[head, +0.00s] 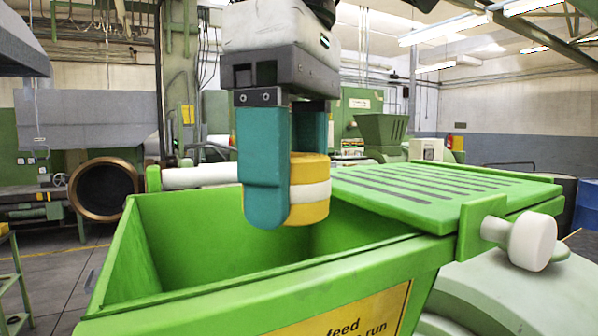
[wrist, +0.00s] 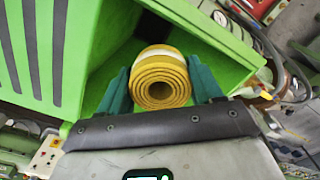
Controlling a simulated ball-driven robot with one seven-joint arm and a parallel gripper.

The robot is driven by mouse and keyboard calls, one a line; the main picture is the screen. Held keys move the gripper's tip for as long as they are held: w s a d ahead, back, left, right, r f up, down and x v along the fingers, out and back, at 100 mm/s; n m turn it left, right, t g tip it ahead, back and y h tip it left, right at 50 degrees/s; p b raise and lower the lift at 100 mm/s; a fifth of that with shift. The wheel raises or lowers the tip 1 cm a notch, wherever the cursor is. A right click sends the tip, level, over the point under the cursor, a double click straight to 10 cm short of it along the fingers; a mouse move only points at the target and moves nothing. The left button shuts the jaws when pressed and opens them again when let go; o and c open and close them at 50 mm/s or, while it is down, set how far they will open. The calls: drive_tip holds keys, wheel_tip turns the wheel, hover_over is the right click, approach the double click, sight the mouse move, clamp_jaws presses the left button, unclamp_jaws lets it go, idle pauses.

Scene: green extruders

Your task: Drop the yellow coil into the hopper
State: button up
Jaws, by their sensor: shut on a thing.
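The yellow coil (head: 312,190) is a rolled yellow strip with a white band around it. My gripper (head: 290,185) is shut on it, with teal fingers on either side, and holds it over the open part of the green hopper (head: 250,305). In the wrist view the coil (wrist: 160,80) shows its spiral end between the two fingers of my gripper (wrist: 160,90), with the hopper's green walls (wrist: 215,48) behind it. In the head view the near finger hides part of the coil.
A slotted green lid (head: 420,188) covers the right part of the hopper, with a white knob (head: 532,241) at its right edge. A yellow sign (head: 350,316) is on the hopper's front. A second green hopper (head: 381,130) stands farther back.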

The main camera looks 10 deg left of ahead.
drive_tip(key=o, duration=1.2)
